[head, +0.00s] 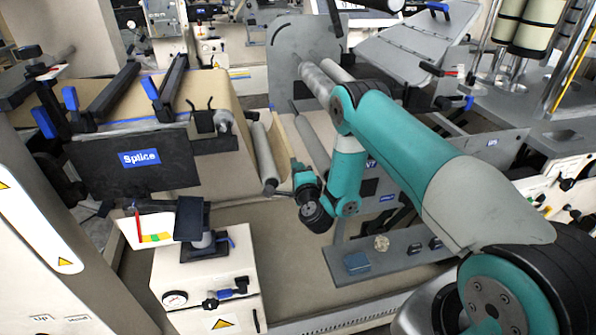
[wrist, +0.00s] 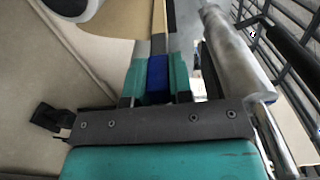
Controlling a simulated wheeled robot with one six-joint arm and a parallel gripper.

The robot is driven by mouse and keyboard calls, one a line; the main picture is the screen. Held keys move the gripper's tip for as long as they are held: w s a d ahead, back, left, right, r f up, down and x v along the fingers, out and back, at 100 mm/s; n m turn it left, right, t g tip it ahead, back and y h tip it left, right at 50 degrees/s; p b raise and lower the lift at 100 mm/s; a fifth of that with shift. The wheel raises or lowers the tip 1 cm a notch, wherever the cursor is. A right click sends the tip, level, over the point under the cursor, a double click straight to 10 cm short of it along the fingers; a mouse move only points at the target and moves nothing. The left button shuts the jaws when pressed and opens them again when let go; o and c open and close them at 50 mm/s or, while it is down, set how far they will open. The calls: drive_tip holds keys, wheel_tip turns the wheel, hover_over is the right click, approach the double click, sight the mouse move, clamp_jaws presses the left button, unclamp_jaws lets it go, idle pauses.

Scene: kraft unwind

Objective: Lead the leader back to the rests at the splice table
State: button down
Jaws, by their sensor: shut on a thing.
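My gripper (wrist: 157,70) is shut on a blue tab (wrist: 157,82), held between its two teal fingers in the wrist view. A narrow wood-coloured strip (wrist: 158,22), the leader, runs away from the tab beside brown kraft paper (wrist: 118,18). In the head view my gripper (head: 299,168) points up and away, right of a grey roller (head: 263,157); its fingertips and the tab are too small to make out. The splice table, with its dark "Splice" panel (head: 130,165), is at left. A black forked holder (head: 204,120) stands at its right end; I cannot tell whether it is a rest.
Long dark bars (head: 113,92) with blue ends lie over the kraft-coloured table surface. A white cabinet (head: 208,280) with a gauge and a black-topped post stands in front. A grey shelf (head: 395,255) carries small items below my arm. In the wrist view a metal roller (wrist: 235,55) runs close right.

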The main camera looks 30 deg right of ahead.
wheel_tip(320, 180, down, 9)
drive_tip(key=b, duration=0.6)
drive_tip(key=shift+b, duration=0.35)
drive_tip(key=shift+r, duration=0.1)
drive_tip(key=a+f+b, duration=0.1)
drive_tip(key=f+b, duration=0.2)
drive_tip(key=a+f+b, duration=0.1)
drive_tip(key=shift+w+a+f+b, duration=0.15)
drive_tip(key=shift+w+a+b, duration=0.15)
drive_tip(key=shift+w, duration=0.05)
